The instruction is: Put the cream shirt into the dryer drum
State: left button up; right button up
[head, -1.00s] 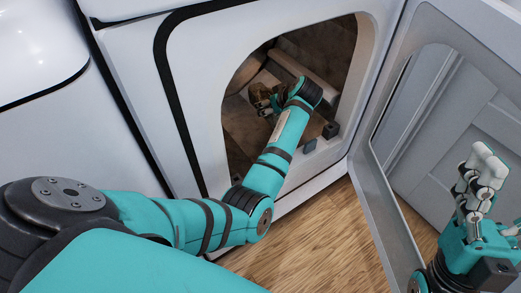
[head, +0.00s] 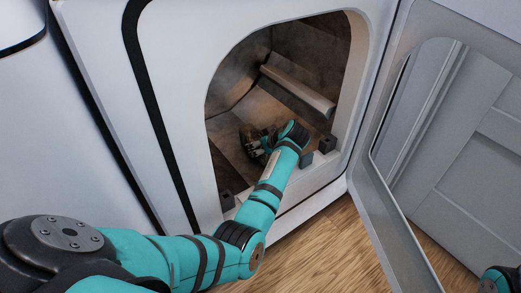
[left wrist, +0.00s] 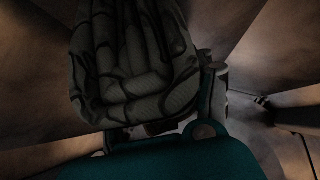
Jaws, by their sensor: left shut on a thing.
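The cream shirt (head: 248,137) is a small crumpled bundle that looks brown in the dim drum. In the left wrist view the shirt (left wrist: 130,65) is a folded bundle with dark creases, filling the upper middle. My left gripper (head: 262,149) is inside the dryer drum (head: 240,85), shut on the shirt, low and near the opening. The shirt is inside the drum; whether it touches the drum wall I cannot tell. At the lower right only a bit of my right arm shows; its gripper is out of view.
The dryer door (head: 385,215) stands open to the right. A pale ridge (head: 298,92) runs along the drum wall. Wooden floor (head: 320,245) lies below.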

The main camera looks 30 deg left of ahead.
pick_arm(q)
jog(key=shift+r, duration=0.1)
jog(key=o, duration=1.3)
jog(key=shift+f, duration=0.2)
jog(key=shift+r, duration=0.1)
